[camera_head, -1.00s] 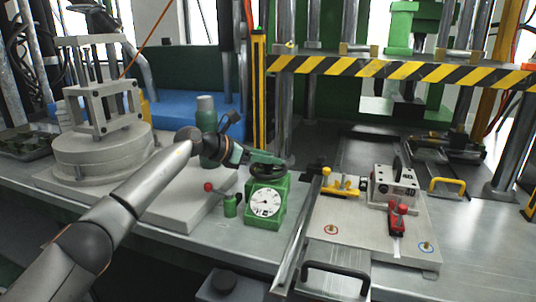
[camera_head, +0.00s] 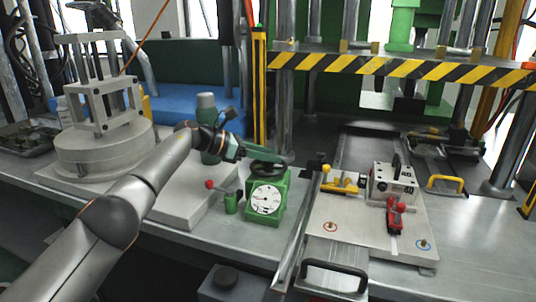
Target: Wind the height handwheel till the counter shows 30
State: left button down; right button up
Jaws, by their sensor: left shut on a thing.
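The height handwheel (camera_head: 267,169) is a dark wheel lying flat on top of a green box (camera_head: 282,207). A round white dial (camera_head: 266,200) with a pointer is on the box's front; its marks are too small to read. My left arm comes in from the lower left. My left gripper (camera_head: 286,160) reaches over the wheel from the left and is shut at its far rim. The fingers hide part of the wheel and their exact grip. My right gripper is not in view.
A green bottle-like thing (camera_head: 207,103) stands behind my wrist. To the right, a plate (camera_head: 330,245) carries a white block (camera_head: 393,184) and red and yellow clamps.

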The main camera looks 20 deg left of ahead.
pick_arm(q)
jog(key=shift+d, duration=0.1)
jog(key=shift+c, duration=2.4)
grip_release()
jog(key=v, duration=1.2)
jog(key=shift+s, duration=0.1)
